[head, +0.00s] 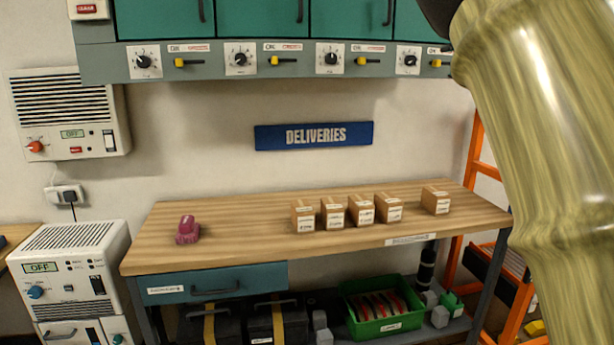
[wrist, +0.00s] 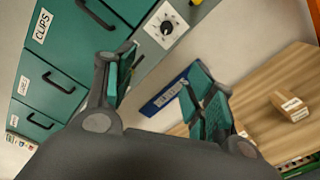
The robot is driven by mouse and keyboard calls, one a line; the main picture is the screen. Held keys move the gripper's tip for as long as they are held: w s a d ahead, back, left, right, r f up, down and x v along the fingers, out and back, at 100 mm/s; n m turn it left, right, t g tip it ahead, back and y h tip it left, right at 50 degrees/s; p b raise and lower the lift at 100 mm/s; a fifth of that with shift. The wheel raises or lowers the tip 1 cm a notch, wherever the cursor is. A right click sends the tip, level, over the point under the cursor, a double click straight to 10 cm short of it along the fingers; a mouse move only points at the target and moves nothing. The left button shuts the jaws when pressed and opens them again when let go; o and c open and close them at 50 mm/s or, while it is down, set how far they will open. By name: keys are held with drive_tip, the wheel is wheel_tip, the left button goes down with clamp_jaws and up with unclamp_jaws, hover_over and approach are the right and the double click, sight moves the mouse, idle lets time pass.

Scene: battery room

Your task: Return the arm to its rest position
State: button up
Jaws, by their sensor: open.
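My arm (head: 530,130) fills the right side of the head view, raised in front of the bench and the orange rack. My gripper (wrist: 167,82) shows in the wrist view with its two fingers spread and nothing between them. It points toward the wall, with the teal cabinets on its left and the wooden bench on its right. The gripper's fingers are out of the head view.
A wooden bench (head: 250,220) bears several small cardboard boxes (head: 333,213) and a pink object (head: 187,230). Teal cabinets (head: 255,18) hang above a blue DELIVERIES sign (head: 314,136). An orange rack (head: 477,140) stands at right. The bench's middle left is clear.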

drive_tip(key=s+f+m+g+h+p, duration=0.15)
drive_tip(key=f+m, duration=0.45)
drive_tip(key=f, duration=1.8)
drive_tip(key=s+f+m+g+h, duration=0.25)
drive_tip(key=f+m, duration=0.35)
drive_tip(key=f, duration=1.8)
drive_tip(key=s+a+f+m+g+p, duration=0.1)
drive_tip(key=s+f+m, duration=0.1)
drive_tip(key=s+f, duration=0.45)
drive_tip(key=s+a+f+m+g, duration=0.1)
drive_tip(key=s+f+m+g, duration=0.15)
drive_tip(key=f, duration=0.75)
drive_tip(key=s+a+f+m+g+p, duration=0.1)
drive_tip(key=s+a+f+m+g, duration=0.15)
drive_tip(key=s+f, duration=0.75)
drive_tip(key=s+a+f+m+g, duration=0.1)
drive_tip(key=s+a+f+m, duration=0.15)
drive_tip(key=s+f, duration=0.75)
drive_tip(key=s+a+f+m+g, duration=0.1)
drive_tip(key=s+a+g, duration=0.1)
drive_tip(key=s, duration=0.9)
drive_tip(key=s+a+m+g, duration=0.2)
drive_tip(key=s+a, duration=0.2)
drive_tip(key=s, duration=0.6)
drive_tip(key=s+a+f+m+g+p, duration=0.1)
drive_tip(key=s+a+g, duration=0.1)
drive_tip(key=s, duration=0.9)
drive_tip(key=shift+s+a+f+m+g, duration=0.3)
drive_tip(key=shift+s+a+f+m, duration=0.05)
drive_tip(key=shift+a, duration=0.55)
